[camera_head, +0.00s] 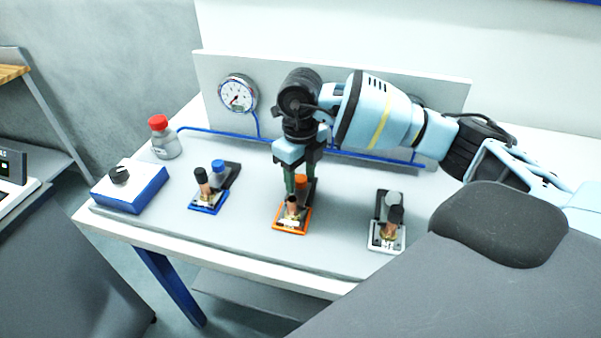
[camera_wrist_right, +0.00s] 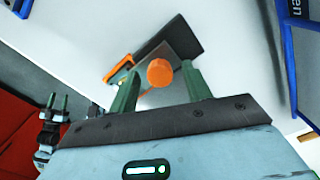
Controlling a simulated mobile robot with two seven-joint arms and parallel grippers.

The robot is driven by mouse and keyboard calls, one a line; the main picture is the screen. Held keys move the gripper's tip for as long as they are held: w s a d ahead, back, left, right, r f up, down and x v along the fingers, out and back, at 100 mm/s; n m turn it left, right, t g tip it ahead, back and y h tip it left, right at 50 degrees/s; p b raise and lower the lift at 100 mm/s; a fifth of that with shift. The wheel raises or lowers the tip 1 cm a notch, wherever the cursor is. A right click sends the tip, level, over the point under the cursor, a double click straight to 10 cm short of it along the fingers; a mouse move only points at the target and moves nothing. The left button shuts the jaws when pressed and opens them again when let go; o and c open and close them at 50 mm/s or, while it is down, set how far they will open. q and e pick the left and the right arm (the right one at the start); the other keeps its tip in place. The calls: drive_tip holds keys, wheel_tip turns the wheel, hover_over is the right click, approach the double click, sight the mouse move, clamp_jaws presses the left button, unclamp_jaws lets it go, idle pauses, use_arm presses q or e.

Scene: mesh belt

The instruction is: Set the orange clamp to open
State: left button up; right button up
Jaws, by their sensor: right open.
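The orange clamp (camera_head: 291,221) stands on the grey bench between a blue clamp (camera_head: 209,198) and a grey clamp (camera_head: 387,232). It has an orange base, a dark lever and an orange round cap. My right gripper (camera_head: 300,188) points down at the clamp from behind and above, fingers on either side of its orange cap. In the right wrist view the orange cap (camera_wrist_right: 160,72) lies between the two green, open fingers (camera_wrist_right: 160,88); I cannot tell whether they touch it. The lever's position is partly hidden by the gripper.
A pressure gauge (camera_head: 237,94) is on the upright back panel (camera_head: 440,90), with blue piping along it. Bare bench lies between the clamps.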

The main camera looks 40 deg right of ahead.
clamp_jaws()
drive_tip(key=shift+w+d+r, duration=0.1)
drive_tip(key=shift+w+d, duration=0.75)
drive_tip(key=shift+d, duration=0.15)
use_arm(q)
drive_tip(key=shift+s+f, duration=0.3)
drive_tip(key=shift+s, duration=0.05)
use_arm(e)
drive_tip(key=shift+c, duration=1.6)
unclamp_jaws()
drive_tip(key=o, duration=0.3)
drive_tip(key=shift+w+d, duration=0.1)
use_arm(q)
drive_tip(key=shift+w, duration=0.1)
